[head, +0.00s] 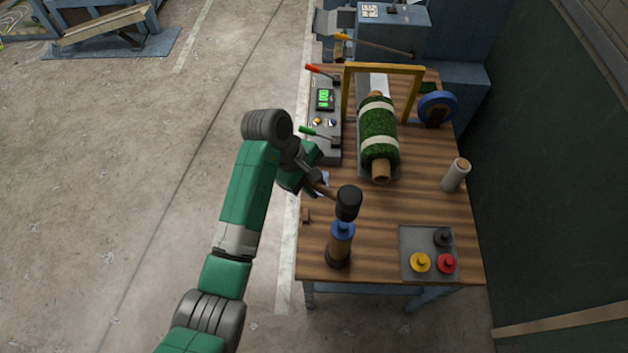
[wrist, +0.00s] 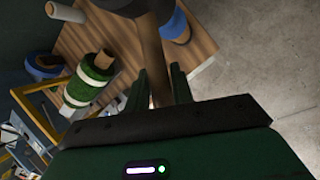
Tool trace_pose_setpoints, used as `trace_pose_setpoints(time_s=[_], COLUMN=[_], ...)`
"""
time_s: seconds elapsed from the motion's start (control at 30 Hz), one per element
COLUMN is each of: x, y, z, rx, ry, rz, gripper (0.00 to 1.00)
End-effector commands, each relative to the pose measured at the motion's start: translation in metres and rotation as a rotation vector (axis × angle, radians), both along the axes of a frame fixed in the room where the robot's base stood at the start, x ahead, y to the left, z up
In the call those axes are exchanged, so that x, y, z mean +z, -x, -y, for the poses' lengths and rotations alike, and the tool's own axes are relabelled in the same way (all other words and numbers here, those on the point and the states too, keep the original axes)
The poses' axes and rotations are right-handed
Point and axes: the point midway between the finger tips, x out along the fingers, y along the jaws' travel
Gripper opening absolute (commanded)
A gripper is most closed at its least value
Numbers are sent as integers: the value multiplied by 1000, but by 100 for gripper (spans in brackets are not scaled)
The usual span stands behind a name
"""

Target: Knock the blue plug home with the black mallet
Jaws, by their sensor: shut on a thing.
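My gripper (head: 312,182) is shut on the wooden handle of the black mallet (head: 349,202). In the wrist view the handle runs up between the fingers (wrist: 161,80) to the dark head (wrist: 120,6), cut off by the top edge. In the head view the mallet head appears directly above the blue plug (head: 342,230) and covers part of it. I cannot tell whether they touch. The plug sits on top of an upright brown tube (head: 340,247) in a dark base near the table's front left. The plug also shows in the wrist view (wrist: 175,27), right of the mallet head.
A grey tray (head: 412,240) with yellow, red and black plugs lies at the front right. Behind are a turf roll (head: 378,130) under a yellow frame (head: 384,68), a control box (head: 324,130) with levers, and a pale roll (head: 455,175). Bare table lies between tube and tray.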

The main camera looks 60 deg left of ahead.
Motion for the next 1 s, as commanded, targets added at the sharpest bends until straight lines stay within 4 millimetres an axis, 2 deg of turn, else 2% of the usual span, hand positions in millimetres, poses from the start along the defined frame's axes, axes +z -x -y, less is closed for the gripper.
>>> trace_pose_setpoints(time_s=[0.07, 0.2, 0.4, 0.6, 1.0], x=[-16, -90, -35, -7, -4], y=[0, 0, -1, -1, -1], z=[1, 2, 0, -1, 0], rx=[1, -1, -1, 0, 1], ry=[2, 5, -1, -2, 0], rz=[1, -2, 1, 5, 2], gripper=[0, 0, 0, 0, 0])
